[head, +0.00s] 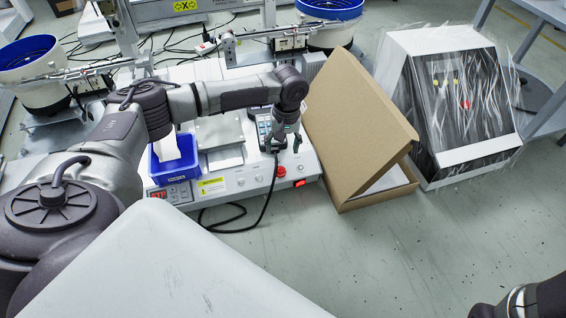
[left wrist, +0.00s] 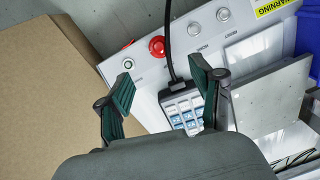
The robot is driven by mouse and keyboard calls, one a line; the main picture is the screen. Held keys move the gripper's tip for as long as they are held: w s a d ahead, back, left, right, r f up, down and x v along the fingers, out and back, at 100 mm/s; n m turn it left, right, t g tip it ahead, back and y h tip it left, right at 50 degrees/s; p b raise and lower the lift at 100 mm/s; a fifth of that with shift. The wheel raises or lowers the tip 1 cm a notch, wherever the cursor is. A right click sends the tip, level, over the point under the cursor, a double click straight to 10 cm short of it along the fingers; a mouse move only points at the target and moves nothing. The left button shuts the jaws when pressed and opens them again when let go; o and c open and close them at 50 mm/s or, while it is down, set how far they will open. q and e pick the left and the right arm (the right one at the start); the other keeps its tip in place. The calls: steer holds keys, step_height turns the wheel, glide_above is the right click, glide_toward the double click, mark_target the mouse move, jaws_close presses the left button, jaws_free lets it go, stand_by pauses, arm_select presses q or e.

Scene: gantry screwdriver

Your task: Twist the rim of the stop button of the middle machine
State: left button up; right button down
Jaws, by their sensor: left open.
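The middle machine (head: 222,187) is a white box with a sloped front panel. Its red round stop button (head: 281,171) sits near the right end of that panel. In the left wrist view the stop button (left wrist: 157,46) shows beyond my fingertips, in the gap between them. My left gripper (head: 283,147) is open and empty, above the panel and just behind the button in the head view. In the left wrist view the left gripper's green-padded fingers (left wrist: 163,80) are spread wide, apart from the button. Of my right arm only a dark part shows at the lower right corner; its fingers are out of view.
A handheld keypad (left wrist: 183,108) with a black cable (head: 266,190) lies on the machine beside the button. A cardboard box (head: 355,120) stands close on the right. A blue bin (head: 174,160) sits on the left. A wrapped machine (head: 452,100) stands farther right.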

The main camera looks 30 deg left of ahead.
mark_target(280, 170)
arm_select(q)
steer(key=f+b, duration=0.2)
steer(key=f, duration=0.1)
steer(key=f+b, duration=0.2)
steer(key=f, duration=0.2)
steer(key=f+b, duration=0.2)
steer(key=f, duration=0.1)
steer(key=shift+s+a+f+b, duration=0.15)
steer(key=shift+s+a+b, duration=0.1)
steer(key=shift+b, duration=0.15)
